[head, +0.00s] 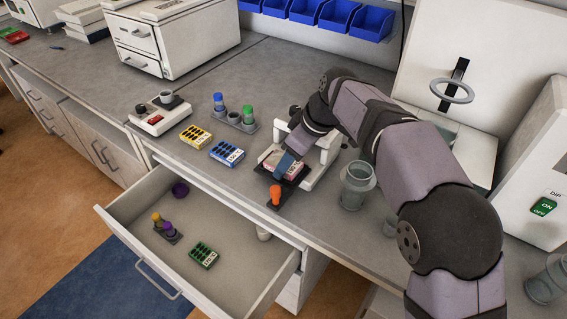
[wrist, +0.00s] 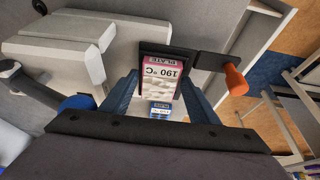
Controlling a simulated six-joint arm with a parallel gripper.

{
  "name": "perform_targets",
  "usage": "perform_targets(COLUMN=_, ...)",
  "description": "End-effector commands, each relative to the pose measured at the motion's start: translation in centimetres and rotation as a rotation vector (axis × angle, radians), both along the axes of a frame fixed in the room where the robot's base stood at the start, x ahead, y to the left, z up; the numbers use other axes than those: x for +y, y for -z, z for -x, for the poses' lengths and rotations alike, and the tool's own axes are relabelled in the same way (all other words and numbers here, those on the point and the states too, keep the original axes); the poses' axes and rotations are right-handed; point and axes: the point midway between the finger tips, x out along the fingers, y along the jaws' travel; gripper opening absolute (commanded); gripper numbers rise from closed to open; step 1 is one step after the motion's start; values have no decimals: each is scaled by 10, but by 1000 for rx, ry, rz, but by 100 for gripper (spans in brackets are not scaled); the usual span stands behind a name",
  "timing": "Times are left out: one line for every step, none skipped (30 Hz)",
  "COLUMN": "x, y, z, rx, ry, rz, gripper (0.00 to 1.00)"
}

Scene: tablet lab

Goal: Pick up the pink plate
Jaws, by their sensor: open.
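The pink plate (head: 295,171) lies on a black tray with an orange knob (head: 275,194), at the front of a white bench device. In the wrist view the pink plate (wrist: 162,68) shows its "190 °C" label, upside down, inside the tray's dark frame. My gripper (head: 286,164) is low over the tray, and its blue finger hides part of the plate in the head view. In the wrist view my gripper (wrist: 161,92) is open, with one finger on each side of the plate's near part. I cannot tell whether either finger touches it.
A blue plate (head: 227,153) and a yellow plate (head: 196,136) lie to the left on the bench. The white device (head: 325,152) stands close around my gripper. A glass jar (head: 356,186) stands to the right. An open drawer (head: 135,205) below holds a green plate (head: 203,255).

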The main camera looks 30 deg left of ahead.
Motion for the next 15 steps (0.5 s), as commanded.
perform_targets(x=1, y=2, z=0, rx=1, ry=0, rz=0, gripper=55)
perform_targets(x=1, y=2, z=0, rx=0, ry=0, rz=0, gripper=55)
perform_targets(x=1, y=3, z=0, rx=0, ry=0, rz=0, gripper=55)
perform_targets(x=1, y=3, z=0, rx=0, ry=0, rz=-1, gripper=55)
perform_targets(x=1, y=3, z=0, rx=0, ry=0, rz=-1, gripper=55)
perform_targets(x=1, y=3, z=0, rx=0, ry=0, rz=-1, gripper=55)
perform_targets(x=1, y=3, z=0, rx=0, ry=0, rz=-1, gripper=55)
perform_targets(x=1, y=3, z=0, rx=0, ry=0, rz=-1, gripper=55)
perform_targets(x=1, y=2, z=0, rx=0, ry=0, rz=-1, gripper=48)
perform_targets(x=1, y=2, z=0, rx=0, ry=0, rz=-1, gripper=40)
perform_targets(x=1, y=2, z=0, rx=0, ry=0, rz=-1, gripper=33)
perform_targets(x=1, y=2, z=0, rx=0, ry=0, rz=-1, gripper=24)
perform_targets(x=1, y=2, z=0, rx=0, ry=0, rz=-1, gripper=23)
perform_targets(x=1, y=2, z=0, rx=0, ry=0, rz=-1, gripper=23)
perform_targets(x=1, y=2, z=0, rx=0, ry=0, rz=-1, gripper=23)
